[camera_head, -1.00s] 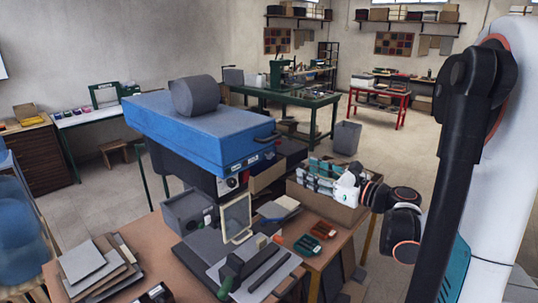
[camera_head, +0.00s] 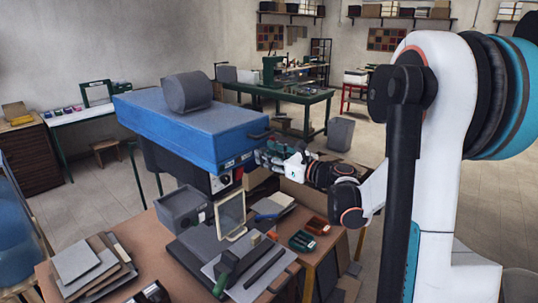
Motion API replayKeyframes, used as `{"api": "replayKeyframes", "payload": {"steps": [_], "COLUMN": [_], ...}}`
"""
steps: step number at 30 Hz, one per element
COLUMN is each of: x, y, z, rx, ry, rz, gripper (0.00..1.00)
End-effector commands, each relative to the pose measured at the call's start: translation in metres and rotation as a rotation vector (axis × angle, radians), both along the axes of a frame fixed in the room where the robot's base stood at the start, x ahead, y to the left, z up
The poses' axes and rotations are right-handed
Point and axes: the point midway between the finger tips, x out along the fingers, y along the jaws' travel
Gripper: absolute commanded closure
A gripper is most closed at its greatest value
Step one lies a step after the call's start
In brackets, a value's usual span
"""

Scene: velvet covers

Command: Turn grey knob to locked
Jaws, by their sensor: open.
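The blue machine cover (camera_head: 180,130) stands at the back of the brown table, with a large grey cylinder (camera_head: 187,92) lying on top. A small round dark dial (camera_head: 222,181) with a pale surround is on the machine's front, below the cover. I cannot tell which part is the grey knob, and no locked marking is readable. My gripper (camera_head: 268,155) is open beside the cover's front right corner, near its small pale labels. Whether it touches anything there is unclear. The fingers are small and partly lost against the background.
Stacked sheets (camera_head: 85,262) lie at left. Red (camera_head: 316,226) and green (camera_head: 302,242) trays lie at right. Open floor lies further right.

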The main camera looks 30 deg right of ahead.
Motion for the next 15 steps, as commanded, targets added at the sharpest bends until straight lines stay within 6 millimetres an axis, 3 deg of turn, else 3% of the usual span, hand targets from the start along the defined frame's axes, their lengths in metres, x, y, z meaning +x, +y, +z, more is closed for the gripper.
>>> {"api": "replayKeyframes", "payload": {"steps": [9,14,15], "x": [0.0020,0.0020,0.0019], "y": [0.0008,0.0007,0.0007], "z": [0.0000,0.0000,0.0000], "rx": [0.000,0.000,0.000], "ry": [0.000,0.000,0.000], "rz": [0.000,0.000,0.000], "gripper": [0.61,0.97,1.00]}}
